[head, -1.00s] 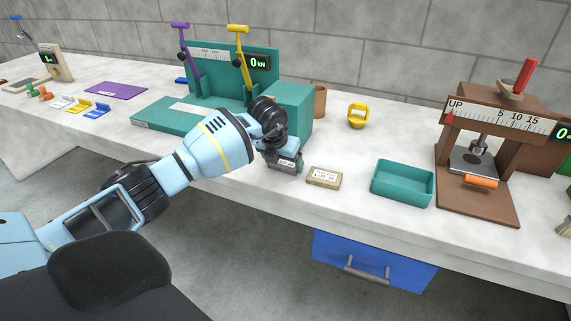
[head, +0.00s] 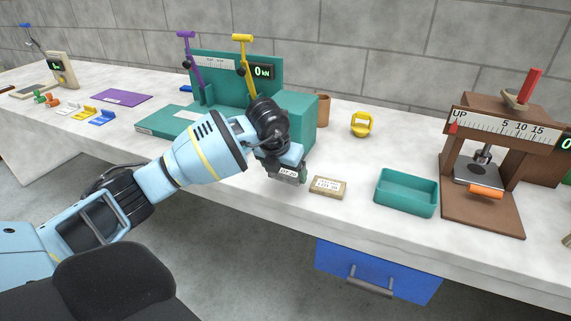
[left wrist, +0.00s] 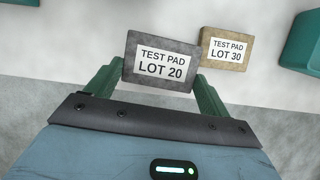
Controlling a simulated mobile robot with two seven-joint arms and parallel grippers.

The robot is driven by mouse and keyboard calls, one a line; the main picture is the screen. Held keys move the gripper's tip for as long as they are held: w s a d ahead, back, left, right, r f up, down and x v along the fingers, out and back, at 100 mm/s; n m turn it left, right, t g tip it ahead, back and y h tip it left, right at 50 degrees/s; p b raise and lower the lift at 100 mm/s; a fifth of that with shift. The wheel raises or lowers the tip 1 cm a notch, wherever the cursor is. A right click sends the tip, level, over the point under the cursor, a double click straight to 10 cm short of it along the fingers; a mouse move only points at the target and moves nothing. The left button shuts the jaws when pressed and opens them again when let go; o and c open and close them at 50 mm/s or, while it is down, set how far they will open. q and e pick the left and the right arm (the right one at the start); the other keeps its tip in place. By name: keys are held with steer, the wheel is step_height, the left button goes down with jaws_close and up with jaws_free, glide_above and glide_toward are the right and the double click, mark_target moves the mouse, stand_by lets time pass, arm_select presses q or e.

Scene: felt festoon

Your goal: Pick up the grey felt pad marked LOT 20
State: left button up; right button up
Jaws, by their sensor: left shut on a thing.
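The grey felt pad marked LOT 20 (left wrist: 160,62) shows in the left wrist view, between the two green fingers of my left gripper (left wrist: 160,84). In the head view the pad (head: 289,172) is at the tip of my left gripper (head: 287,166), near the table's front edge. The gripper is shut on the pad. I cannot tell for sure whether the pad is clear of the table. The gripper hides part of it in the head view. My right gripper is not in view.
A tan pad marked LOT 30 (head: 328,187) lies just right of the grey pad. A teal tray (head: 406,193) stands further right, then a brown press (head: 480,212). A teal press (head: 296,118) stands behind the gripper. A yellow ringed object (head: 361,125) is at the back.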

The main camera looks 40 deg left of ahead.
arm_select(q)
steer(key=s+d+r, duration=0.1)
steer(key=s+d, duration=0.4)
steer(key=s, duration=0.4)
steer(key=shift+d, duration=0.4)
